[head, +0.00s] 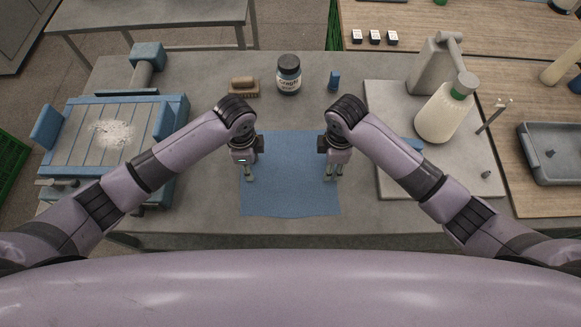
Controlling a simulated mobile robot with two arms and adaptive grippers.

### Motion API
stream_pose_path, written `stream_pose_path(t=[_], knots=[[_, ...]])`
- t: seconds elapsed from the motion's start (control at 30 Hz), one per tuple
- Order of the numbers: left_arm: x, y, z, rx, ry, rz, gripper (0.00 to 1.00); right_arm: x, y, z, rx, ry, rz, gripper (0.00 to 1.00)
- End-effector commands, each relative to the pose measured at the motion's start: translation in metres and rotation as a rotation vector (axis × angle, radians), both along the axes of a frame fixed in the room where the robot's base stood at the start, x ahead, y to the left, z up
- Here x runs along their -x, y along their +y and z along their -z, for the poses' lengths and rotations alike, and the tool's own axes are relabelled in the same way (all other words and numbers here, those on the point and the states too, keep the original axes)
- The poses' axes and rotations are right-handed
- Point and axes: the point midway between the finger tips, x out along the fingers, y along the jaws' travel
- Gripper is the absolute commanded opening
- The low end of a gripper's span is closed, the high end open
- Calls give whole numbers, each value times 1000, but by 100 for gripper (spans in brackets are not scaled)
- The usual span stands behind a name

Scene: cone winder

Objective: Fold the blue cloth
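The blue cloth (290,188) lies flat and spread out on the grey worktable in the middle of the head view, close to the front edge. My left gripper (250,176) points down over the left side of the cloth. My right gripper (331,176) points down over its right side. The fingers of both are small in the picture, and I cannot tell how far apart they are or whether they touch the cloth. The wrists and forearms hide parts of the cloth's side edges.
Behind the cloth stand a brush (244,87), a dark labelled jar (289,75) and a small blue item (334,80). A blue-framed machine (88,135) is at left. A cream bottle with a green cap (445,112) stands on a light plate (385,100) at right.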

Motion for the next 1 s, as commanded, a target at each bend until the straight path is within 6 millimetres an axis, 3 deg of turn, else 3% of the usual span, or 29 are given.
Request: stream_pose_path(t=[0.3,1.0], knots=[[0,0,3,0,0,0,38,0,0,3,0,-1,0,38],[0,0,3,0,1,-1,15,0,0,2,0,0,1,15]])
